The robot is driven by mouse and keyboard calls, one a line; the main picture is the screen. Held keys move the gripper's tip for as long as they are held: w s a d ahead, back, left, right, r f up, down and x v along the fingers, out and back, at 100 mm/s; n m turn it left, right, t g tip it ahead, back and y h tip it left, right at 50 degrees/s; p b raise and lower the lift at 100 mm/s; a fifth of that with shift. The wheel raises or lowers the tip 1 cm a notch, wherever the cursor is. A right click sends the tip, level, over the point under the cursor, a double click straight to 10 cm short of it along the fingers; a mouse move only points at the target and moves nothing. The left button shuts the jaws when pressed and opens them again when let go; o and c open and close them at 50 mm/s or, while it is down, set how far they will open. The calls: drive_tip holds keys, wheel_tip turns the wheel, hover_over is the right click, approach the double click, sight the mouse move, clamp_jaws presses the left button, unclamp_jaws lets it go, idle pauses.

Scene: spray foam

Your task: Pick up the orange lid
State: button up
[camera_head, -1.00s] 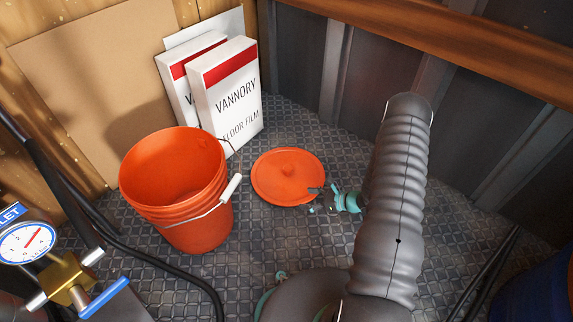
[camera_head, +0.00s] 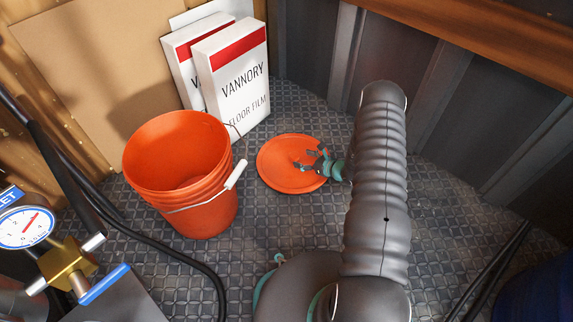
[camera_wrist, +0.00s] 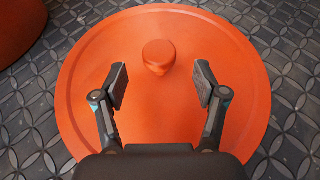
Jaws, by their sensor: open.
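The orange lid (camera_head: 280,176) lies flat on the patterned floor, right of the orange bucket. In the wrist view the round lid (camera_wrist: 100,60) fills most of the picture, with a small raised knob (camera_wrist: 159,55) near its upper middle. My gripper (camera_head: 303,160) is over the right part of the lid. In the wrist view my gripper (camera_wrist: 160,80) is open and empty, its two fingers apart on either side of the line to the knob, with the knob slightly beyond the fingertips. In the head view the knob is hidden or cannot be told from the fingers.
The orange bucket (camera_head: 180,165) with a white-gripped handle stands just left of the lid. White VANNORY boxes (camera_head: 235,85) stand behind, against the wall. A gauge (camera_head: 25,228) and black hoses are at the left. Dark metal wall panels (camera_head: 440,100) rise at the right.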

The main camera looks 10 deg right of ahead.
sight(295, 156)
drive_tip(key=shift+b+x, duration=0.45)
drive_tip(key=shift+x, duration=2.15)
drive_tip(key=shift+a+r, duration=0.1)
drive_tip(key=shift+r, duration=0.05)
clamp_jaws()
drive_tip(key=shift+r, duration=0.1)
